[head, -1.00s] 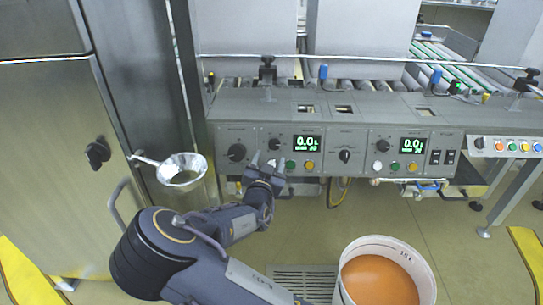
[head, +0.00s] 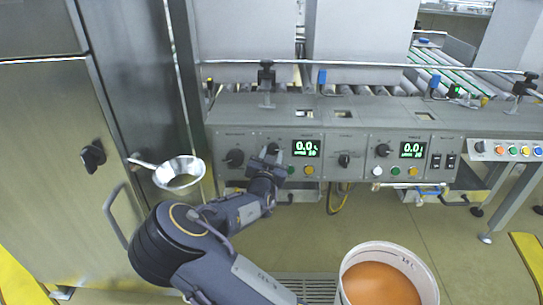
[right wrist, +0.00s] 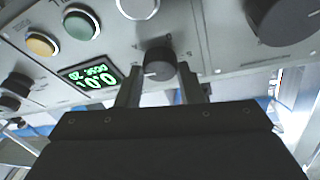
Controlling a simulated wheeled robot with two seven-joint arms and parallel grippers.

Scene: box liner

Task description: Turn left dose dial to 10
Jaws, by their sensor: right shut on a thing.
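The left dose dial (right wrist: 158,64) is a small black knob with a white pointer line, on the grey panel beside the left green display (head: 306,148). That display reads 0.0 in the head view and also shows upside down in the right wrist view (right wrist: 90,76). My right gripper (head: 268,155) is at the panel, and in the right wrist view its two fingers (right wrist: 160,82) are shut on the dial, one on each side. In the head view the gripper partly covers the dial. My left gripper is not in view.
A larger black knob (head: 235,158) is left of the dial. Green (head: 291,170) and yellow (head: 308,170) buttons sit below the display.

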